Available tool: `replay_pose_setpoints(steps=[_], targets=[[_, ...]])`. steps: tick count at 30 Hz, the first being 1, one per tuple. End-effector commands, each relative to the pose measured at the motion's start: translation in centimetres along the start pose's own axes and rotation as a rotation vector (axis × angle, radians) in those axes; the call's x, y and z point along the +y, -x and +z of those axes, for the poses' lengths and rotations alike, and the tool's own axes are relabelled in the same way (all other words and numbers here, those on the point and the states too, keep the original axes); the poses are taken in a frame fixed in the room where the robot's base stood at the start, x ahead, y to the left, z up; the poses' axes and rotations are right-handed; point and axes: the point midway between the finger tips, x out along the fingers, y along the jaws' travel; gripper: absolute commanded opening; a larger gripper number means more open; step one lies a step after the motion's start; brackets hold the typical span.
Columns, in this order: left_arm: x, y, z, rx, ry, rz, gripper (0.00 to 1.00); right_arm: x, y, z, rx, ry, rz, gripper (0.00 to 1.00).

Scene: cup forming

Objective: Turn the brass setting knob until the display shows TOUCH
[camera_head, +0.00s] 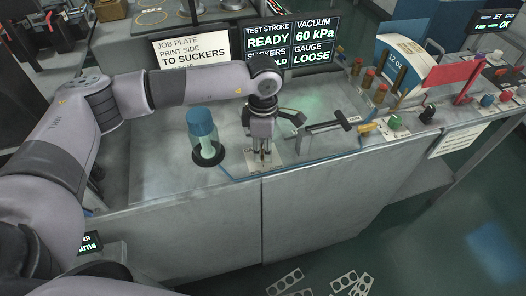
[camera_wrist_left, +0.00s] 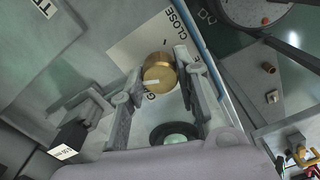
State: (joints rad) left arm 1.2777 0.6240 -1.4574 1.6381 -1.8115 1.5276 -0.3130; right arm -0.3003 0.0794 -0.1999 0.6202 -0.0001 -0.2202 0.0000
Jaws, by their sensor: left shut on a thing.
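The brass setting knob (camera_wrist_left: 159,74) shows in the left wrist view with a pale mark on its face. It sits on a pale label plate (camera_wrist_left: 135,45) with CLOSE and partly hidden lettering. My left gripper (camera_wrist_left: 160,66) is shut on the knob, with a finger on either side. In the head view my left gripper (camera_head: 262,155) points down at the console top, and the knob is hidden by its fingers. The display (camera_head: 293,42) reads TEST STROKE READY, VACUUM 60 kPa and GAUGE LOOSE; the SUCKERS word is partly covered by my arm. My right gripper is not in view.
A sign (camera_head: 190,52) stands behind my arm. Several buttons and a green knob (camera_head: 395,121) are further right.

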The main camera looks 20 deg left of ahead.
Motion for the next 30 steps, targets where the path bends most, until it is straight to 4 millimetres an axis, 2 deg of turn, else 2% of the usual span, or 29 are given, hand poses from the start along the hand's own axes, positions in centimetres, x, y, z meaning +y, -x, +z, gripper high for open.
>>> replay_pose_setpoints(steps=[16,17,26,30], targets=[[0.04,0.11,0.02,-0.002,-0.031,0.001,0.01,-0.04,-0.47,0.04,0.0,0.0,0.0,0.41],[0.04,0.11,0.02,-0.002,-0.031,0.001,0.3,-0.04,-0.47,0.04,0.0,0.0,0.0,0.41],[0.02,0.05,0.01,-0.001,-0.031,0.0,0.49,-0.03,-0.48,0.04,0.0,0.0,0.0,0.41],[0.01,0.03,0.01,-0.001,-0.031,0.0,0.49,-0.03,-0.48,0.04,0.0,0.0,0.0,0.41]])
